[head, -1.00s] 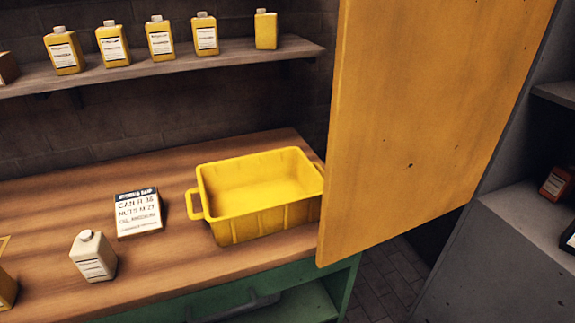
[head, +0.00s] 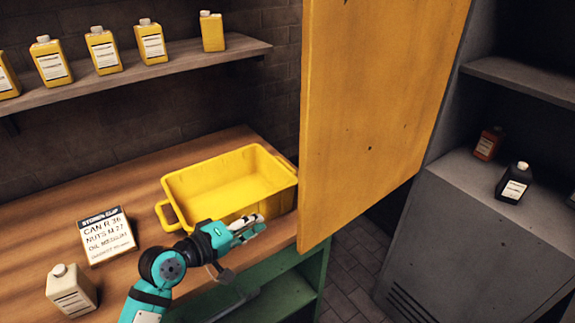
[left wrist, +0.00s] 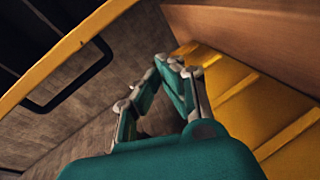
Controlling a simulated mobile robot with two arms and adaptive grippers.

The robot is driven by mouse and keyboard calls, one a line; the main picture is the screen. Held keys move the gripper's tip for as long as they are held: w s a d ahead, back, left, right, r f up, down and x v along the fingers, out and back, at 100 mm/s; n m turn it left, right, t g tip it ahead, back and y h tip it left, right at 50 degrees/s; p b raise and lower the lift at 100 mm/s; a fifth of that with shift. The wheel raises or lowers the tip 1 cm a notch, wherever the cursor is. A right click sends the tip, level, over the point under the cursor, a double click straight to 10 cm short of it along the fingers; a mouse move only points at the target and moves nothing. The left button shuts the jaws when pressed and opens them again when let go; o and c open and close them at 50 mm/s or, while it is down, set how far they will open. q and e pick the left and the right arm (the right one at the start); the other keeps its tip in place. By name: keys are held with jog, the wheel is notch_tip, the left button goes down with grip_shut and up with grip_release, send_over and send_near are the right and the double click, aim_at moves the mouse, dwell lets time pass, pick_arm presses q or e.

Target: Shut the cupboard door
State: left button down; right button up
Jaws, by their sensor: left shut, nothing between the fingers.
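The cupboard door (head: 385,110) is a yellow panel with dark specks, standing wide open beside the bench. The grey cupboard (head: 470,245) is at the right, its shelves exposed. My left gripper (head: 258,223) is shut and empty, in front of the yellow bin and left of the door's lower edge, apart from the door in the picture. In the left wrist view the closed fingers (left wrist: 169,65) show. There, a yellow edge (left wrist: 45,72) with a dark bar handle (left wrist: 75,88) lies to the left; it looks like the door. My right gripper is out of view.
A yellow bin (head: 165,215) stands on the wooden bench (head: 140,190), near a label card (head: 107,237) and a white bottle (head: 72,290). Orange (head: 488,143) and black (head: 514,183) bottles stand inside the cupboard. Floor (head: 350,270) shows below the door.

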pick_arm(q)
jog(key=w+r+n+t+h, duration=0.2)
jog(key=w+r+n, duration=0.15)
jog(key=r, duration=0.65)
jog(key=w+d+p, duration=0.4)
jog(key=d, duration=0.4)
jog(key=shift+w, duration=0.3)
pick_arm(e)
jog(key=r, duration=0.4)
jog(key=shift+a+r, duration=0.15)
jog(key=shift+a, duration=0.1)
pick_arm(q)
jog(key=shift+f+m, duration=0.15)
jog(key=shift+m, duration=0.1)
